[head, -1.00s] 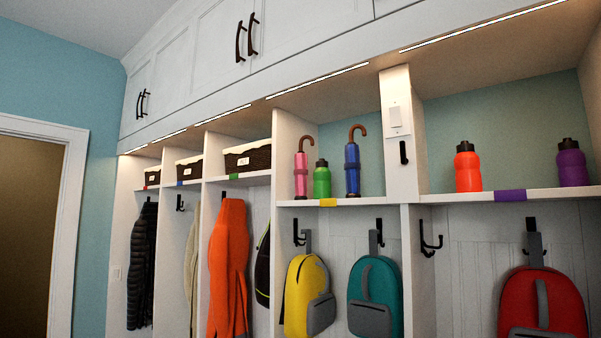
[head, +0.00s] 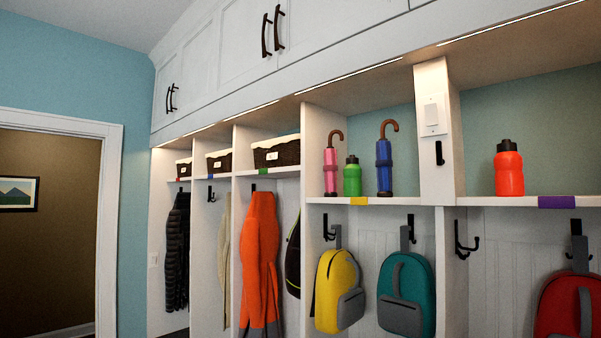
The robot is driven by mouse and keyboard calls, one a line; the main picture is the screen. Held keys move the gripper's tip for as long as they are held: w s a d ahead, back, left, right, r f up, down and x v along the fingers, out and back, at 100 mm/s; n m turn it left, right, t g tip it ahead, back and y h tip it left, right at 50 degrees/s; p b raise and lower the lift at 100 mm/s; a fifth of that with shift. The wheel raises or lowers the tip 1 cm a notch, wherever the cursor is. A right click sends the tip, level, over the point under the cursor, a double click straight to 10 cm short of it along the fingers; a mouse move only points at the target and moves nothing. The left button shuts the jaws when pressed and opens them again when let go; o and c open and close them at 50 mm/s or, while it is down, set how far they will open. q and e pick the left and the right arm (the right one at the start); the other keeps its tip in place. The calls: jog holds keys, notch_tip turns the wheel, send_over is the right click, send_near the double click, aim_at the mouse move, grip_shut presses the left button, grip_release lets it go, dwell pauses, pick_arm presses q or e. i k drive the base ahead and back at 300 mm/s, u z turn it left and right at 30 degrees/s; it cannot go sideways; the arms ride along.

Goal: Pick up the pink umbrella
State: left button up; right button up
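The pink umbrella (head: 331,168) stands upright on the upper cubby shelf (head: 385,201), with its brown hooked handle at the top. It is at the left end of its compartment, close to the white divider. A green bottle (head: 352,178) stands just right of it, and a blue umbrella (head: 384,163) with a brown hook stands further right. Neither of my grippers shows in the head view.
Baskets (head: 276,153) sit in the cubbies to the left. An orange bottle (head: 509,170) stands on the shelf to the right. Below hang an orange jacket (head: 260,262), a yellow backpack (head: 338,290) and a teal backpack (head: 406,293). A doorway (head: 50,225) opens at far left.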

aim_at(329, 168)
jog(key=u, duration=1.15)
jog(key=i, duration=1.85)
jog(key=z, duration=2.6)
